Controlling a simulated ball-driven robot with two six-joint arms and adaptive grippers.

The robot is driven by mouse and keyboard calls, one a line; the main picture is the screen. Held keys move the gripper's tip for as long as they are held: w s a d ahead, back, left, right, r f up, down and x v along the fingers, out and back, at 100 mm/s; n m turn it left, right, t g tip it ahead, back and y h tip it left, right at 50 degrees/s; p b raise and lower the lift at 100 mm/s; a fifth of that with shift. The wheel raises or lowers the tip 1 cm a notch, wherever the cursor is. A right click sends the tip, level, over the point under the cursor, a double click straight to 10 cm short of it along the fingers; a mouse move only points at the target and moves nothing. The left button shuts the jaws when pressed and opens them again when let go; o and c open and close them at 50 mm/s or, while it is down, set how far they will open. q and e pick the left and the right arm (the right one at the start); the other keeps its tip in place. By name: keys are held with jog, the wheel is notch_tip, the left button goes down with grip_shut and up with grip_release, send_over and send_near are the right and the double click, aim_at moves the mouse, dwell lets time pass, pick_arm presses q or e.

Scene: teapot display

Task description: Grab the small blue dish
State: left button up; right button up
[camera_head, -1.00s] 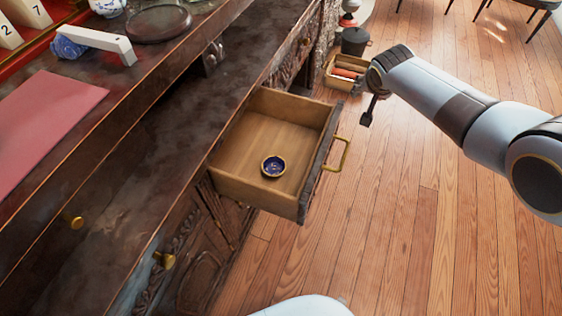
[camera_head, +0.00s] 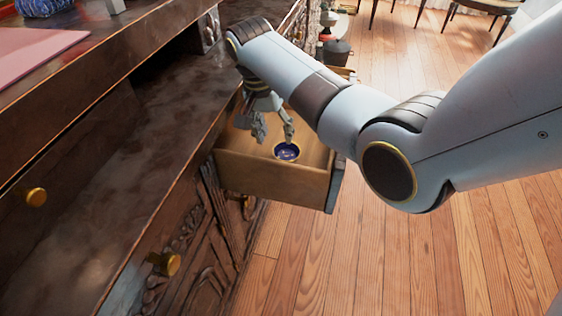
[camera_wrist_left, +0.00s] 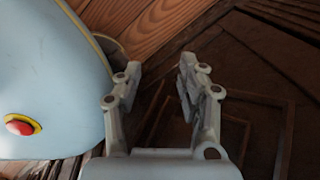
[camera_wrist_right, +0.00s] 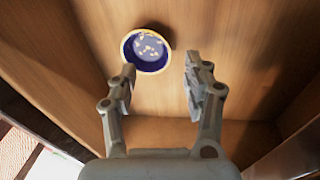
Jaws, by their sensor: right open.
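The small blue dish (camera_head: 286,151) has a gold rim and lies in the open wooden drawer (camera_head: 270,178). In the right wrist view the dish (camera_wrist_right: 146,50) sits on the drawer floor, beyond and left of the fingertips. My right gripper (camera_head: 273,128) is open and reaches down into the drawer, with one finger close beside the dish. Its fingers (camera_wrist_right: 160,78) are empty in the right wrist view; I cannot tell whether the left finger touches the rim. My left gripper (camera_wrist_left: 157,75) is open and empty, over dark carved wood.
The dark wooden cabinet (camera_head: 120,190) runs along the left, with brass knobs (camera_head: 168,264). The drawer walls close in around my right gripper. The wooden floor (camera_head: 470,260) to the right is clear. Chairs (camera_head: 480,15) stand far back.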

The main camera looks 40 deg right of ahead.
aim_at(280, 154)
jog(key=f+b, duration=0.1)
jog(key=f, duration=0.2)
jog(key=d+f+b, duration=0.1)
jog(key=f, duration=0.1)
jog(key=shift+s+f+b, duration=0.15)
jog(key=shift+f+b, duration=0.05)
jog(key=shift+b, duration=0.15)
pick_arm(q)
jog(key=shift+w+a+f, duration=0.25)
jog(key=shift+w+f, duration=0.05)
jog(key=shift+f, duration=0.15)
jog(key=shift+w+a+f, duration=0.25)
jog(key=shift+w+f, duration=0.05)
jog(key=shift+f, duration=0.15)
pick_arm(e)
jog(key=shift+r, duration=0.15)
grip_shut()
jog(key=shift+a, duration=0.1)
